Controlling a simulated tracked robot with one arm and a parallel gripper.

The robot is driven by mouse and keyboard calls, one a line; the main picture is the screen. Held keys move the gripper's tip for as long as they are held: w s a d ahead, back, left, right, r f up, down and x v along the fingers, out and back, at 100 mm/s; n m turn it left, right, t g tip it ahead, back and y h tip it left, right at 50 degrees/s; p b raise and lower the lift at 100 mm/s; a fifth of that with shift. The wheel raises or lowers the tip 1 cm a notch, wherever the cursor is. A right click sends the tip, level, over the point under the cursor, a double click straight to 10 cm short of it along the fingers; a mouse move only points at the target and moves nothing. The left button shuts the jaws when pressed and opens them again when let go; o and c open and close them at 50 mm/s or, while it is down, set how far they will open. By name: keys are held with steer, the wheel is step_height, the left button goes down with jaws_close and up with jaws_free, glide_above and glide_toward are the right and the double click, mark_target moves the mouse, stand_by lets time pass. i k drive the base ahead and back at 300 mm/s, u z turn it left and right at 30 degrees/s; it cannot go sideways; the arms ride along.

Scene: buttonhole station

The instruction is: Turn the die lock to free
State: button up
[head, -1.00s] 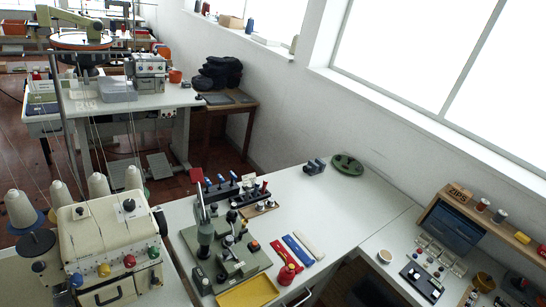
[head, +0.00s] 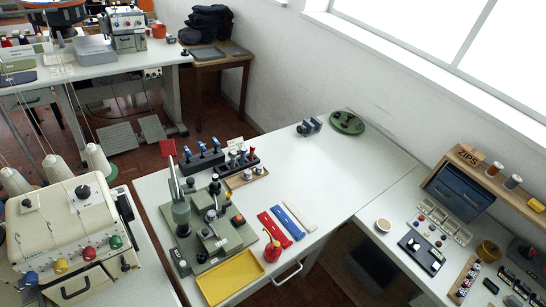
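A grey-green buttonhole machine (head: 222,244) stands on the near left part of the white table. It has an upright lever, a green cylinder (head: 181,212), several black knobs and a small orange part (head: 238,219) on its right side. The die lock is too small to make out among these parts, and I cannot tell its setting. My gripper is not in view.
Blue-handled tools in a black rack (head: 203,161) stand behind. A cream overlocker (head: 70,233) is at left. The table's middle is clear.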

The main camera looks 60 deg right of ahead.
mark_target(229, 204)
steer(key=z, duration=0.75)
steer(key=i, duration=1)
steer(key=u, duration=0.05)
